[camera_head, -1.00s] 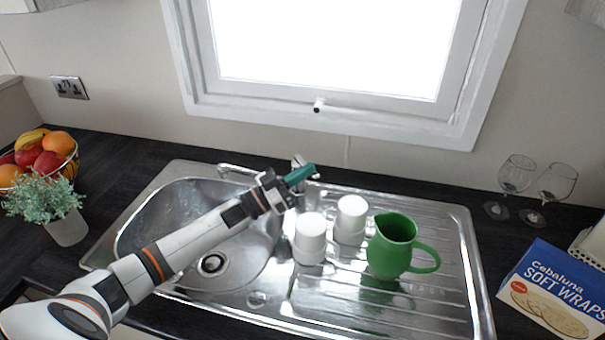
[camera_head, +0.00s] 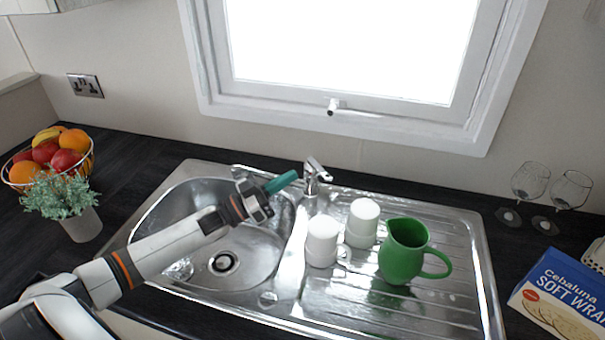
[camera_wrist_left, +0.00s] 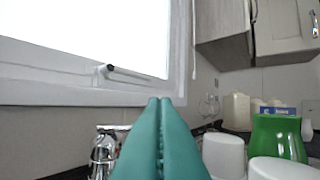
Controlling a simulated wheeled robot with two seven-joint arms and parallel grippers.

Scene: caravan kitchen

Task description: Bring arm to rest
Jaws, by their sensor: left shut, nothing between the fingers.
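My left arm comes in from the lower left in the head view. Its gripper (camera_head: 282,182) has teal fingers and hangs over the right part of the sink basin, a little left of the tap. The fingers are shut with nothing between them; in the left wrist view the two teal fingers (camera_wrist_left: 160,135) lie together. My right gripper is in neither view.
The tap (camera_head: 316,174) stands just right of the fingertips. Two white cups (camera_head: 322,240) and a green jug (camera_head: 403,255) stand on the drainboard. A fruit basket (camera_head: 90,160) and potted plant (camera_head: 82,224) are left; wine glasses (camera_head: 528,182) and a wraps box (camera_head: 560,300) are right.

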